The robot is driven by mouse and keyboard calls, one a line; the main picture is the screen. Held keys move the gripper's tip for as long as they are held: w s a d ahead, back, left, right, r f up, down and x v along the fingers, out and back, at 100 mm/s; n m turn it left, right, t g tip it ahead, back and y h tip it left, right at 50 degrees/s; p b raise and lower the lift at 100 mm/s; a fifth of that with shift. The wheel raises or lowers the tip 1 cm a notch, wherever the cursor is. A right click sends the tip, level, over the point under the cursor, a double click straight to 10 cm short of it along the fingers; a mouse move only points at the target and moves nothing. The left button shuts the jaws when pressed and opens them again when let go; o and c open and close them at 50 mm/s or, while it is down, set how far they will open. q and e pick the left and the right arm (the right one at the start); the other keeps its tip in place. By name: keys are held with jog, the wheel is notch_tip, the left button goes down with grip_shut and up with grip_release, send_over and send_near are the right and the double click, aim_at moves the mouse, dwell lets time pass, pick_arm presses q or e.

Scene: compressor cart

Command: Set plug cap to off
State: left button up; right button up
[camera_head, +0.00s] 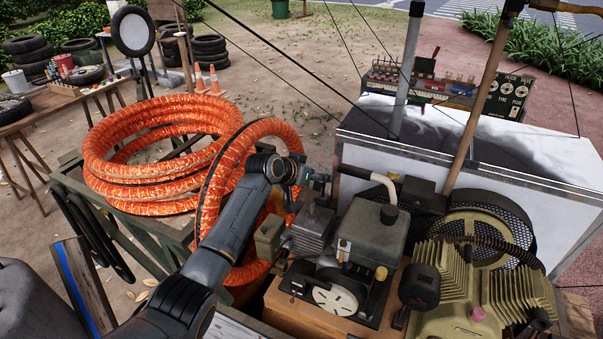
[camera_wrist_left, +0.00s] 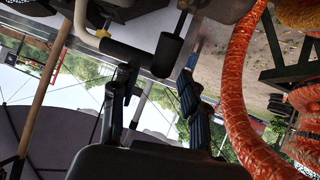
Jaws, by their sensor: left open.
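My left gripper (camera_head: 318,180) reaches over the engine (camera_head: 370,238) from the left. Its two fingers are spread in the left wrist view (camera_wrist_left: 157,88), with nothing seen between them. Just beyond the fingertips, a black cylinder on a thin rod (camera_wrist_left: 168,55) and a black sleeve (camera_wrist_left: 128,54) on a cream bent pipe (camera_wrist_left: 86,24) show. In the head view the pipe (camera_head: 384,184) and sleeve (camera_head: 354,171) lie right of the gripper. I cannot tell for certain which part is the plug cap, or its setting. My right gripper is not in view.
A coiled orange hose (camera_head: 155,190) lies left of the arm, with a loop close behind it. A white box (camera_head: 460,190) stands behind the engine. A wooden pole (camera_head: 472,120) and the finned compressor (camera_head: 490,280) are to the right. Thin cables cross above.

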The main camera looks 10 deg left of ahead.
pick_arm(q)
jog(key=v, duration=0.9)
jog(key=shift+s, duration=0.25)
jog(key=shift+a+r, duration=0.15)
